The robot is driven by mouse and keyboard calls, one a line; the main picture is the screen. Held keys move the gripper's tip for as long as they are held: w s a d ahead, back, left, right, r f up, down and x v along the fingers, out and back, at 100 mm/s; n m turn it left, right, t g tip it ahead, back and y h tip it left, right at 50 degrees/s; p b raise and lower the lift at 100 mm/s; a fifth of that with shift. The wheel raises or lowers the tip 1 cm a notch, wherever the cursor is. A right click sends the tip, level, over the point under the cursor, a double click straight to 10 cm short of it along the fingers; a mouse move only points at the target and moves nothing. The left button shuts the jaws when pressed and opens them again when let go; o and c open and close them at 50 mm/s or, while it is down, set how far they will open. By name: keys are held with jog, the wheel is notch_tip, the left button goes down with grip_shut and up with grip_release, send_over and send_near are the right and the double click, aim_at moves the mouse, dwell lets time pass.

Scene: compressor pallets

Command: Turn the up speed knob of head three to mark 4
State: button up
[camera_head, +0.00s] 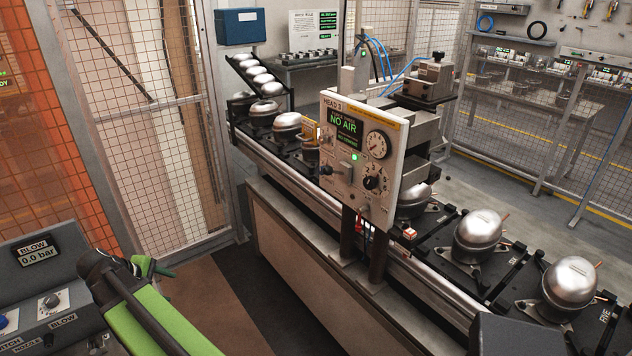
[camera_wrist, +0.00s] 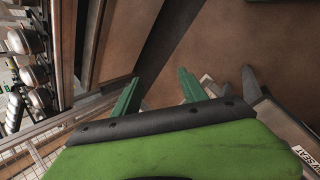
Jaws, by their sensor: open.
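The head 3 panel (camera_head: 335,190) stands over the conveyor in the head view, with a lit display reading NO AIR (camera_head: 345,124). It carries a round gauge (camera_head: 377,144), a black knob on a pale dial (camera_head: 371,183) and a dark knob or lever (camera_head: 326,170) at left. The labels are too small to tell which one is the up speed knob, and its mark cannot be read. My gripper (camera_head: 158,268) is low at the left, well apart from the panel. In the wrist view my gripper (camera_wrist: 158,88) has its green fingers spread and empty over the brown floor.
A conveyor rail (camera_head: 290,180) carries several silver compressors (camera_head: 479,230) on black pallets past the panel. A grey BLOW console (camera_head: 45,290) stands at lower left, near my arm. Mesh fencing (camera_head: 150,120) closes the back left. The floor between console and conveyor is clear.

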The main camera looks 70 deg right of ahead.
jog(key=s+d+r+n+g+h+b, duration=0.1)
jog(key=s+d+r+g+h, duration=0.15)
jog(key=d, duration=1.15)
jog(key=n+g+h+b, duration=0.3)
jog(key=n+g+h, duration=0.2)
jog(key=g+h, duration=0.1)
send_near(320, 170)
jog(key=x, duration=0.7)
jog(key=shift+s+d, duration=0.25)
jog(key=shift+d, duration=0.05)
